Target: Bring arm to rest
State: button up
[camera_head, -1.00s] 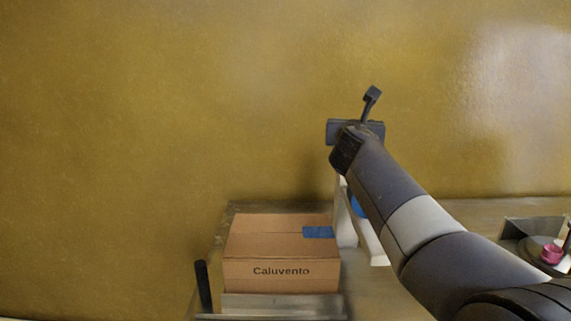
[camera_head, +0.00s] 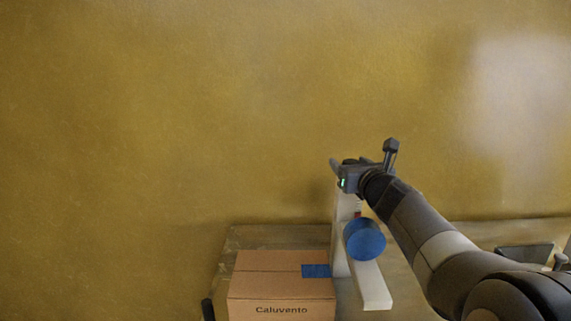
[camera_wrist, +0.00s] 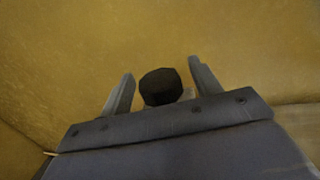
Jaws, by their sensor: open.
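My gripper (camera_head: 363,158) is at the end of my arm in the head view, raised in front of the yellow-brown wall (camera_head: 200,110) and above the back of the table. In the wrist view its two fingers (camera_wrist: 162,80) stand well apart. A dark rounded piece (camera_wrist: 161,86) shows between them; I cannot tell what it is. I see no object gripped.
A cardboard box marked Caluvento (camera_head: 282,288), with blue tape, stands on the table (camera_head: 260,238) left of my arm. A white stand (camera_head: 373,288) with a blue round part (camera_head: 365,240) is just below my gripper. A dark tray (camera_head: 524,255) lies at the right.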

jog(key=shift+r+n+g+y+p, duration=0.15)
jog(key=shift+n+g+y+p, duration=0.65)
jog(key=shift+n+y+p, duration=1.25)
jog(key=g+y+p, duration=0.1)
jog(key=y+p, duration=0.1)
jog(key=p, duration=0.1)
jog(key=shift+s+d+f, duration=0.25)
jog(key=shift+s+d, duration=0.1)
jog(key=shift+s, duration=0.05)
jog(key=shift+s+d, duration=0.15)
jog(key=shift+s, duration=0.3)
